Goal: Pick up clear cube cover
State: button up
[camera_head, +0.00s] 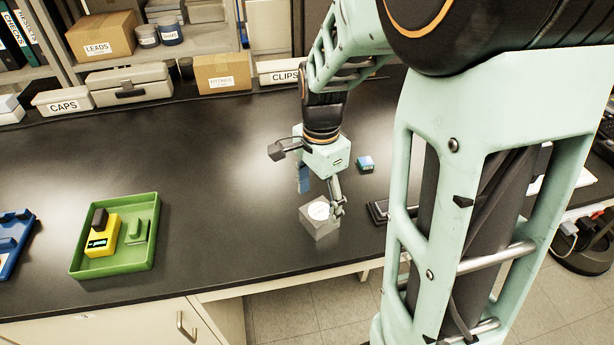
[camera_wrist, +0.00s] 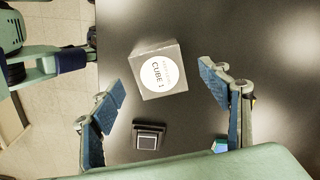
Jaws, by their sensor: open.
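A grey, box-shaped cube with a round white label on top stands near the front edge of the black bench in the head view (camera_head: 317,224). In the wrist view the label on this cube (camera_wrist: 142,55) reads "CUBE 1". I take it for the cube cover; it looks grey and I cannot tell how clear it is. My gripper (camera_head: 321,192) is open and empty just above and behind the cube. In the wrist view the cube shows between and past the spread blue-padded fingers (camera_wrist: 163,84). I see no grip on it.
A small blue block (camera_head: 365,163) lies behind and right of the cube. A dark square piece (camera_wrist: 149,136) is close by. A green tray (camera_head: 116,265) holding a yellow device (camera_head: 101,241) is at left. Boxes line the back. The bench between tray and cube is clear.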

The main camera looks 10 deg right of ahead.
aim_at(320, 211)
jog(key=f, duration=0.4)
jog(key=shift+d+f, duration=0.25)
jog(key=shift+f, duration=0.15)
jog(key=c, duration=1.2)
jog(key=shift+o, duration=0.2)
jog(key=shift+r, duration=0.1)
